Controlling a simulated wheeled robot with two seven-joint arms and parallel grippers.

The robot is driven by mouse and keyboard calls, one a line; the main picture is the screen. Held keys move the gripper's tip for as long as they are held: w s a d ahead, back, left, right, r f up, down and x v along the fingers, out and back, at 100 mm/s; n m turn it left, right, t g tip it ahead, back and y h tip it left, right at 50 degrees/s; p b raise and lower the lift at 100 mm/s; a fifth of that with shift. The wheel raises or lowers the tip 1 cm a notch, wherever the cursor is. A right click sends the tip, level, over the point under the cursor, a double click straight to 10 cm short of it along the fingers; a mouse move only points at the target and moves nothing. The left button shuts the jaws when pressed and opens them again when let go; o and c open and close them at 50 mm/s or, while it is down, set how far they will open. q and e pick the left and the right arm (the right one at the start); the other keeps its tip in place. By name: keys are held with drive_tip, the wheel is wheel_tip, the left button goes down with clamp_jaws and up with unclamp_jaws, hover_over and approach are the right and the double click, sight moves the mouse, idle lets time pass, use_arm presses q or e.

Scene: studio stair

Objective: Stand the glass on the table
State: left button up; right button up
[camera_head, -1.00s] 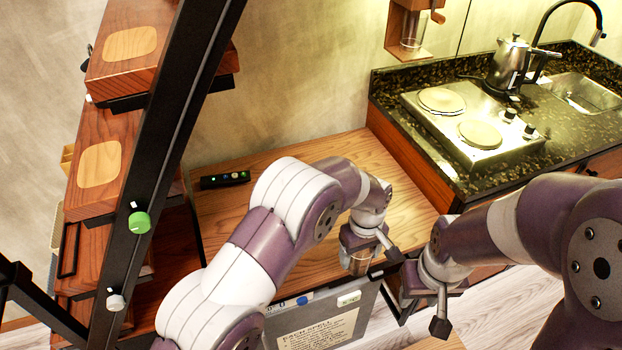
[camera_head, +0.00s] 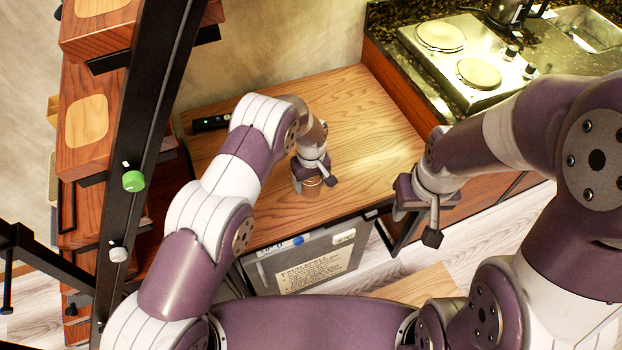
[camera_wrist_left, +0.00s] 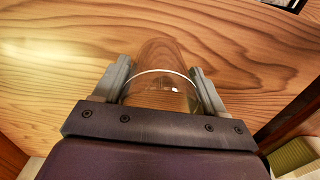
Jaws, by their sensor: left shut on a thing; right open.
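The glass (camera_head: 312,186) is clear and mostly hidden behind my left gripper (camera_head: 314,178) in the head view. In the left wrist view the glass (camera_wrist_left: 160,85) sits between the two grey fingers of my left gripper (camera_wrist_left: 162,88), which is shut on it. The glass is over the wooden table (camera_head: 350,110), near its front edge; I cannot tell whether its base touches the wood. My right gripper (camera_head: 420,207) is open and empty, to the right of the table's front corner.
A small black device (camera_head: 211,123) lies at the table's back left. A counter with a two-plate hob (camera_head: 465,60) stands on the right. A dark post (camera_head: 150,140) and wooden stair treads (camera_head: 88,120) are on the left. The table's middle and right are clear.

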use_arm(q)
drive_tip(key=shift+f, duration=0.55)
drive_tip(key=shift+w+f, duration=0.15)
drive_tip(key=shift+f, duration=0.25)
drive_tip(key=o, duration=1.2)
drive_tip(key=shift+r, duration=0.25)
drive_tip(key=shift+d+r, duration=0.1)
drive_tip(key=shift+r, duration=0.25)
drive_tip(key=shift+r+b, duration=1.4)
drive_tip(key=shift+r, duration=4.25)
